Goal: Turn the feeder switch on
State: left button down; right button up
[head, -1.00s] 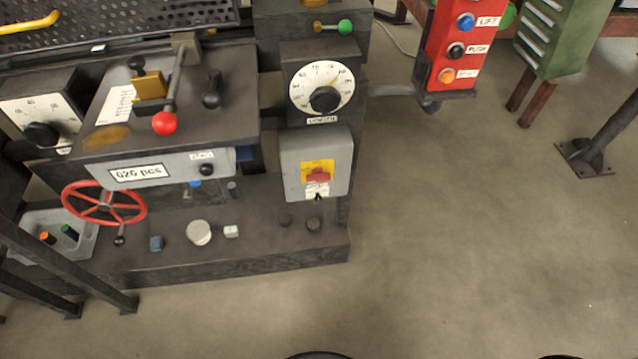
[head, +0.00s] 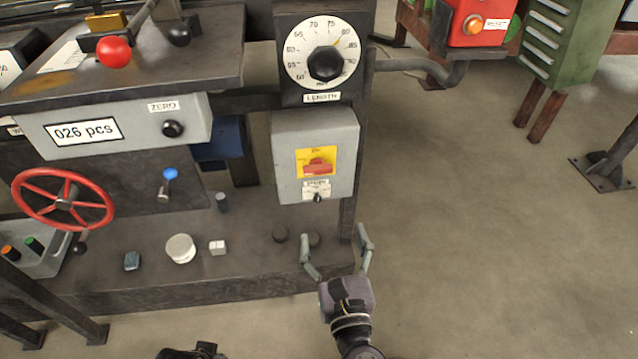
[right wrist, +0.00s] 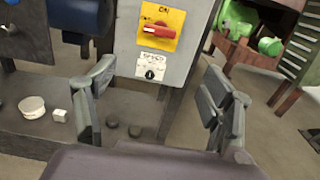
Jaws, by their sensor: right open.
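The feeder switch is a red rotary handle (head: 317,166) on a yellow plate, on the front of a grey box (head: 286,150). The handle lies roughly horizontal. A small label and a black keyhole-like knob (head: 317,197) sit below it. In the right wrist view the red handle (right wrist: 155,30) is at the top centre, beyond my fingers. My right gripper (head: 335,240) is open and empty, below and in front of the box, touching nothing that I can see. It also shows in the right wrist view (right wrist: 155,105). A dark part at the bottom edge may belong to my left arm; its gripper is not visible.
A LENGTH dial (head: 325,63) is above the box. A red handwheel (head: 63,200) and a ZERO knob (head: 172,128) are to the left. A ledge below holds a white disc (head: 180,248) and small blocks. Open floor (head: 480,230) lies to the right.

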aim_at(318, 173)
jog(key=w, duration=0.5)
jog(key=w+a+b, duration=0.1)
jog(key=w, duration=0.4)
jog(key=w+b, duration=0.1)
jog(key=w, duration=0.5)
jog(key=shift+a+r, duration=0.1)
jog(key=shift+a, duration=0.25)
pick_arm(q)
jog(key=v, duration=0.8)
jog(key=shift+w+t, duration=0.25)
jog(key=shift+t, duration=0.05)
pick_arm(e)
jog(key=shift+w+a, duration=0.1)
jog(key=shift+w, duration=0.5)
pick_arm(q)
jog(key=shift+a, duration=0.15)
pick_arm(e)
jog(key=shift+c, duration=0.4)
jog(key=c, duration=1.1)
